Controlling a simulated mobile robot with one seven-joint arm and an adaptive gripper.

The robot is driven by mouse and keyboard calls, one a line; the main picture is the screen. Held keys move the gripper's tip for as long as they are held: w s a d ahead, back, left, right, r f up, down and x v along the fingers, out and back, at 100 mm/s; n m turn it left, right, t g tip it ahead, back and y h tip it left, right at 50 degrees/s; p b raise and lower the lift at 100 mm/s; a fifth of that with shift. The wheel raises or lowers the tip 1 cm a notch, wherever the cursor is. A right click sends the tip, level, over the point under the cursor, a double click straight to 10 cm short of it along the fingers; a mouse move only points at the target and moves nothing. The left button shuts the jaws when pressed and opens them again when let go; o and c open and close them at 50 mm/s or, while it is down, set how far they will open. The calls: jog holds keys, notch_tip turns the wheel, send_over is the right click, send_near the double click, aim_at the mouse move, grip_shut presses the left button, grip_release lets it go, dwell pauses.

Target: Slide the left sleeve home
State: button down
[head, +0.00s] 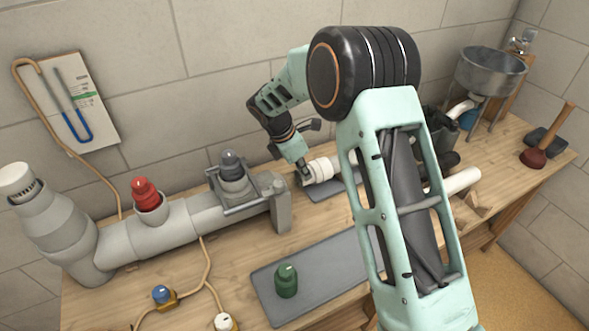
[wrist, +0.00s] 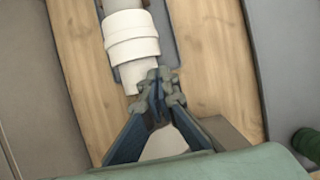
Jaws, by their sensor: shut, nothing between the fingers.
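The white sleeve (head: 321,169) sits on a pipe at the back middle of the bench, just right of the grey pipe's end block. In the wrist view the sleeve (wrist: 131,38) is a wide cream band with a narrower white end below it. My gripper (head: 305,172) is shut and empty, pointing down beside the sleeve's left end. In the wrist view its closed fingertips (wrist: 160,78) are close to the lower end of the white piece; I cannot tell whether they touch. My arm hides part of the pipe to the right.
A grey pipe (head: 175,222) with a red cap (head: 146,193) and a dark-capped valve (head: 233,170) fills the left. A green cap (head: 286,281) stands on a grey mat (head: 325,275) in front.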

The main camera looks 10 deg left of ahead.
aim_at(320, 175)
jog(key=shift+w+d, duration=0.4)
jog(key=shift+d, duration=0.15)
jog(key=shift+w+d+p, duration=0.35)
jog(key=shift+w+d, duration=0.25)
jog(key=shift+d, duration=0.35)
